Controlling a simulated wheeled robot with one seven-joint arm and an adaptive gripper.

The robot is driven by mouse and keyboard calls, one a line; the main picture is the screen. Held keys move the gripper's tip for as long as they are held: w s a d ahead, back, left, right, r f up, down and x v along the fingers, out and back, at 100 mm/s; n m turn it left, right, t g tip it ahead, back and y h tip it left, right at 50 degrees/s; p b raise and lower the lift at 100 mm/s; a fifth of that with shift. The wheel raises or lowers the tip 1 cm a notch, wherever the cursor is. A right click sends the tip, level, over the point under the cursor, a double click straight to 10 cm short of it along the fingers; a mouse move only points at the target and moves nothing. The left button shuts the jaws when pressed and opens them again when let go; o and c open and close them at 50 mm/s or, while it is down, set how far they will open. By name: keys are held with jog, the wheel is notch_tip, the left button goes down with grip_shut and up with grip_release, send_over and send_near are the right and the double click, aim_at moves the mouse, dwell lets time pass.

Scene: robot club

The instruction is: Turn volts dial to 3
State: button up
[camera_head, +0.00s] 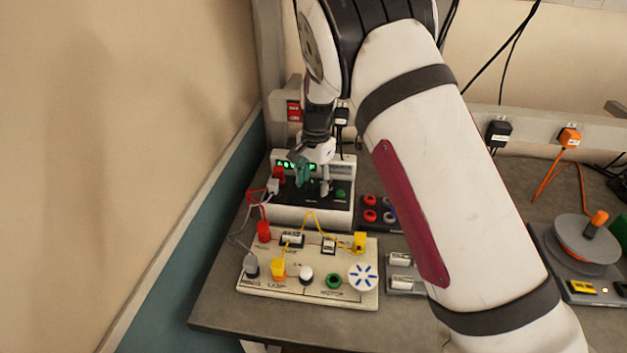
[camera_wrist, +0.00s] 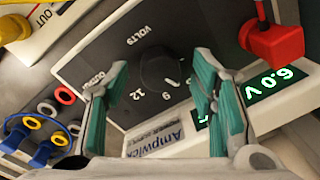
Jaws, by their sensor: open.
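The black volts dial (camera_wrist: 158,70) shows in the wrist view on the dark face of the power supply (camera_wrist: 85,62), with VOLTS printed beside it and 9 and 12 legible near its rim. The green display (camera_wrist: 275,82) reads 6.0 V. My gripper (camera_wrist: 160,85) is open, its teal-padded fingers on either side of the dial in this view. I cannot tell whether they touch it. In the head view the power supply (camera_head: 300,216) stands at the back left of the bench, with my gripper (camera_head: 314,183) over its face. The dial is hard to make out there.
A red plug (camera_wrist: 278,42) rises close to the right finger in the wrist view. A cream circuit board (camera_head: 310,285) with yellow leads lies in front of the supply. The wall is close on the left. A reel device (camera_head: 580,245) stands at the right.

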jog(key=c, duration=1.2)
jog(key=shift+o, duration=0.2)
jog(key=shift+n, duration=0.3)
jog(key=n+b, duration=0.2)
jog(key=n, duration=0.2)
jog(key=shift+w, duration=0.1)
jog(key=n+b, duration=0.2)
jog(key=n, duration=0.2)
jog(key=shift+n, duration=0.3)
